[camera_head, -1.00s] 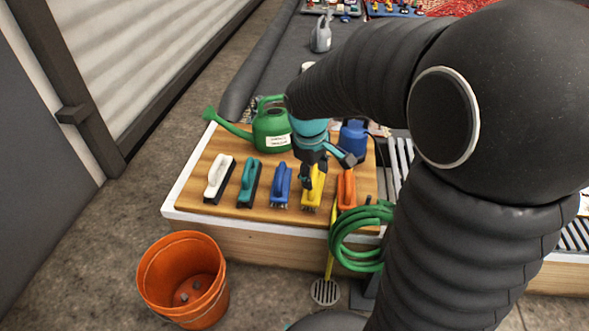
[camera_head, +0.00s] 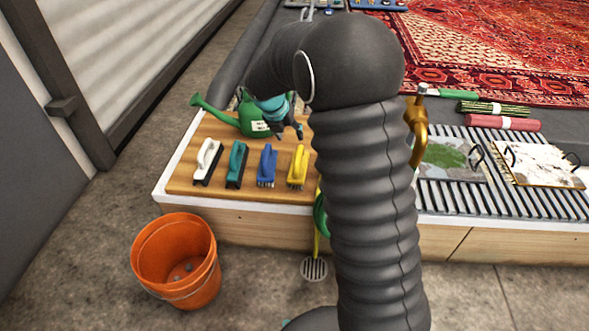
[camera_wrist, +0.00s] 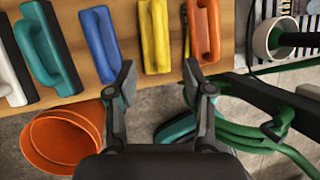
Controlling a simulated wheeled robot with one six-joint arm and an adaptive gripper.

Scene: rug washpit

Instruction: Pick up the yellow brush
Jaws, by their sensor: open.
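The yellow brush (camera_head: 298,167) stands on the wooden board, right of the blue brush, in the head view. In the wrist view the yellow brush (camera_wrist: 154,36) lies upright in the picture, just beyond and between my open fingertips. My gripper (camera_wrist: 160,84) is open and empty, with bare space between its fingers. In the head view my gripper (camera_head: 289,133) is above the board, behind the yellow brush and apart from it.
Blue (camera_head: 267,165), teal (camera_head: 236,164) and white (camera_head: 207,160) brushes stand left of it. An orange brush (camera_wrist: 204,30) is close on its right. A green watering can (camera_head: 254,117) stands behind. An orange bucket (camera_head: 176,262) sits on the floor. A green hose (camera_wrist: 235,128) lies near my gripper.

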